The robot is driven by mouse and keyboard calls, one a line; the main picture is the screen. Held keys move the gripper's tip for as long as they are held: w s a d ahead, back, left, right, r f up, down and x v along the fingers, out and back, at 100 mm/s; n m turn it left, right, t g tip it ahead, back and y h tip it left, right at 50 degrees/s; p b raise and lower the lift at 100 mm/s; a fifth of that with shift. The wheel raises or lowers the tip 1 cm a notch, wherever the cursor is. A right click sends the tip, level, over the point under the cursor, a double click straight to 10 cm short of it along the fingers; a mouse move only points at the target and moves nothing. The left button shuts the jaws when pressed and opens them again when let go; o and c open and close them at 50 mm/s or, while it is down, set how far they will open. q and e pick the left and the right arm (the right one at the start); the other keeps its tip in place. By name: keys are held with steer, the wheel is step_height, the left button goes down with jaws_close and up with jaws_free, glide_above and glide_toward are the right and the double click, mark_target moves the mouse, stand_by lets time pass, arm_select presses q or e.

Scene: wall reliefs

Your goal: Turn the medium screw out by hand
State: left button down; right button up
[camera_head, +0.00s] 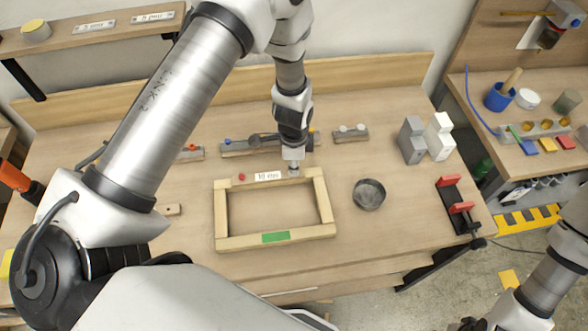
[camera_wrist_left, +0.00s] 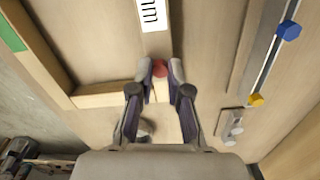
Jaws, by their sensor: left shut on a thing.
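A wooden frame (camera_head: 222,216) lies on the bench, with a "10 mm" label (camera_head: 268,176) on its back rail and green tape on its front rail. My left gripper (camera_head: 293,168) points down at the back rail near the right corner. In the left wrist view its fingertips (camera_wrist_left: 160,73) are closed around a small red piece (camera_wrist_left: 160,69), which looks like the screw's head. The fingers hide its sides, and I cannot tell how deep it sits. Another red piece (camera_head: 241,177) is at the rail's left end. My right gripper is out of view.
A round grey dish (camera_head: 369,195) stands right of the frame. Behind are a rack with blue and yellow pieces and a small two-peg holder (camera_head: 350,133). Grey and white blocks (camera_head: 412,142) and a black stand with red parts (camera_head: 456,200) are at the right.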

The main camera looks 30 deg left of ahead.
arm_select(q)
steer(key=n, duration=0.3)
steer(key=shift+n, duration=0.3)
steer(key=n, duration=0.3)
steer(key=shift+n+p, duration=0.3)
steer(key=shift+p, duration=0.1)
steer(key=shift+n, duration=0.7)
steer(key=shift+n, duration=1)
steer(key=n, duration=0.3)
steer(key=shift+p, duration=0.3)
